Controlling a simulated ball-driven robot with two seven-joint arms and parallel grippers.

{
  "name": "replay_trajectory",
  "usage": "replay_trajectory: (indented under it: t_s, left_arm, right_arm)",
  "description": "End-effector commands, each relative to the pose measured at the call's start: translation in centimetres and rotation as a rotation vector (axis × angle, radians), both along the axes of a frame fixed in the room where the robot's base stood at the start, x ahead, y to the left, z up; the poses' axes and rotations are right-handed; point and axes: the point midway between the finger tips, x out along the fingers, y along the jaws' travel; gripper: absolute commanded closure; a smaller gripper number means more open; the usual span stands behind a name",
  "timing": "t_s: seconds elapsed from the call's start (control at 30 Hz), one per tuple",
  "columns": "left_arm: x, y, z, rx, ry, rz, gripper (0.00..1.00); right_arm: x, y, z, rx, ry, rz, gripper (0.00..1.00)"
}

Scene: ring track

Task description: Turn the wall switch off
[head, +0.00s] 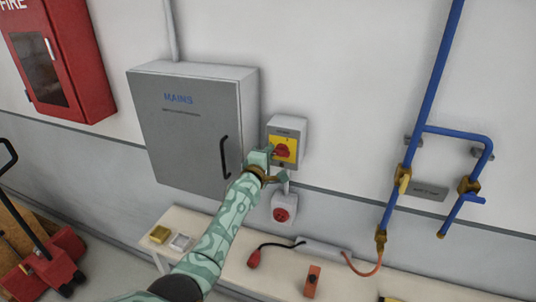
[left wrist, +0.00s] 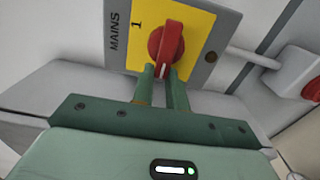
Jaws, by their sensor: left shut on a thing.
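The wall switch is a grey box (head: 291,126) with a yellow plate and a red rotary knob (head: 283,151), to the right of the MAINS cabinet. My left gripper (head: 272,153) is at the knob. The left wrist view shows its two green fingers (left wrist: 163,74) closed on the knob's near end. The OFF marking cannot be made out. My right gripper is not in view.
The grey MAINS cabinet (head: 185,135) with a black handle stands left of the switch. A socket with a red face (head: 282,210) is below it. Blue pipes (head: 427,130) with brass valves run at the right. A bench (head: 225,240) holds small items, and a red fire cabinet (head: 75,70) hangs at upper left.

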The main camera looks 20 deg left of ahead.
Motion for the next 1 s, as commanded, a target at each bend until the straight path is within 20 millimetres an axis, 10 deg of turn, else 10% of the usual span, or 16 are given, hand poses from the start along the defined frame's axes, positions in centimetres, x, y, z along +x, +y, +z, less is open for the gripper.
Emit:
replay_trajectory:
  t_s: [0.3,0.4,0.77,1.0]
  left_arm:
    - [-0.2,-0.6,-0.8,-0.001,0.016,-0.011,1.0]
    - [-0.2,-0.6,-0.8,-0.001,0.016,-0.011,0.64]
    - [-0.3,-0.3,-0.3,-0.001,0.008,-0.006,0.64]
    - [-4.0,-0.1,0.3,0.001,0.011,-0.005,0.64]
  right_arm:
    - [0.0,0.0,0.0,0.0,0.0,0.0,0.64]
    - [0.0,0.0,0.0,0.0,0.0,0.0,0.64]
    - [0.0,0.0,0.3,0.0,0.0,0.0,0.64]
    - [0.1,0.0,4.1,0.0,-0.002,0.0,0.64]
